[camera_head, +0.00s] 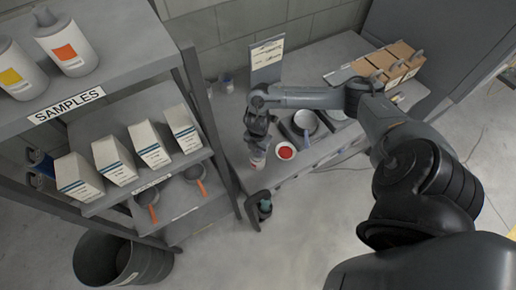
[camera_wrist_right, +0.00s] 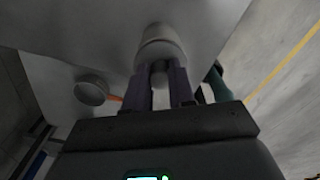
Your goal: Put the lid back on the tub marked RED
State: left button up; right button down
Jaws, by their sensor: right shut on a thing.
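An open white tub (camera_head: 286,150) with red contents stands near the bench's front edge in the head view. My right gripper (camera_head: 257,146) is just left of it, pointing down at a small white object with a red mark (camera_head: 257,162). In the right wrist view, the dark purple fingers (camera_wrist_right: 163,88) are shut on a white round object (camera_wrist_right: 161,45) with a rim. The arm hides its upper part in the head view, and I cannot tell whether it includes the lid. No separate lid is clearly visible. My left gripper is not in view.
A grey shelf rack (camera_head: 150,90) with bottles and white boxes stands left of the bench. Dark round pan-like items (camera_head: 305,122) sit behind the tub. Cardboard boxes (camera_head: 390,62) stand at the back right. A dark holder with a teal item (camera_head: 264,206) is at the bench's front.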

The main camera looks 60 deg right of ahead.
dwell(0.7)
jog(key=shift+p, duration=0.3)
dwell(0.4)
jog(key=shift+f, duration=0.15)
dwell(0.5)
jog(key=shift+p, duration=0.3)
dwell(0.5)
jog(key=c, duration=1.1)
grip_release()
jog(key=o, duration=0.7)
